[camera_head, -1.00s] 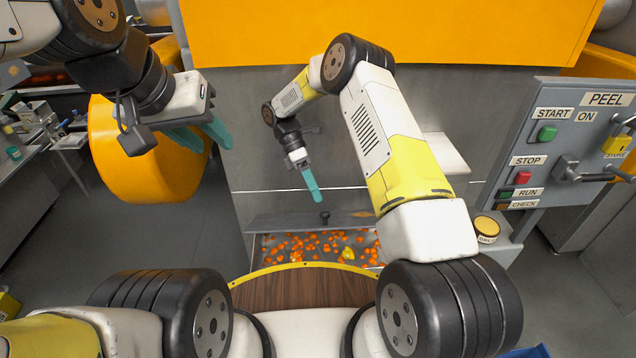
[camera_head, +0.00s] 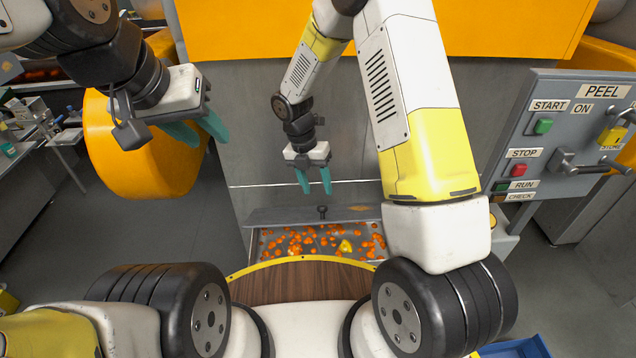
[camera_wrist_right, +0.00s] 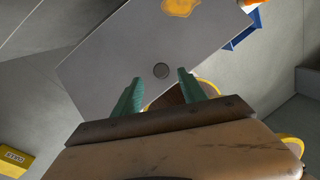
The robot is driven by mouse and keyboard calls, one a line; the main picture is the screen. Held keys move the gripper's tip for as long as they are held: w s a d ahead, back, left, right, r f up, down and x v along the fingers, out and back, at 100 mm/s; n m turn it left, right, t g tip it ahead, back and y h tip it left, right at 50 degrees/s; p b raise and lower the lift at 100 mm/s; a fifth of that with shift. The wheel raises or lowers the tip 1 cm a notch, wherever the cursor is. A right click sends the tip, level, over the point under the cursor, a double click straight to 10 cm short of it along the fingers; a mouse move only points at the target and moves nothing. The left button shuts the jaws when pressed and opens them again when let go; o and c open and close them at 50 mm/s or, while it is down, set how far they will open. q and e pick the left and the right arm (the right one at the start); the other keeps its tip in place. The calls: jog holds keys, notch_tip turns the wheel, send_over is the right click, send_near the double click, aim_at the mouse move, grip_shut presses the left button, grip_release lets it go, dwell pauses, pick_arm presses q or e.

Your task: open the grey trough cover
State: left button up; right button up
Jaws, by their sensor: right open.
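The grey trough cover (camera_head: 280,215) lies as a flat strip above the trough (camera_head: 250,250), with a dark knob (camera_head: 322,212) near its middle. In the right wrist view the cover (camera_wrist_right: 110,75) is a grey plate with a round knob (camera_wrist_right: 161,71) and an orange mark. My right gripper (camera_head: 314,190) is open and empty, above the knob and apart from it. In its wrist view the knob shows between the fingertips (camera_wrist_right: 158,80). My left gripper (camera_head: 203,130) is open and empty in front of the orange drum, away from the cover.
Orange pieces (camera_head: 305,240) lie in the trough. The wooden round top (camera_head: 305,281) is in front. A control panel (camera_head: 560,130) with buttons and a lever stands at the right. The orange drum (camera_head: 140,150) is at the left.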

aim_at(322, 206)
jog(key=shift+s+d+r+n+t+y, duration=0.15)
jog(key=shift+s+n+t+y, duration=0.2)
jog(key=shift+n, duration=0.25)
jog(key=shift+s, duration=0.15)
jog(key=f, duration=0.5)
jog(key=d+f, duration=0.1)
jog(key=f, duration=0.1)
jog(key=shift+s+d+f, duration=0.1)
jog(key=shift+s+f, duration=0.05)
jog(key=shift+f, duration=0.2)
grip_shut()
dwell(0.5)
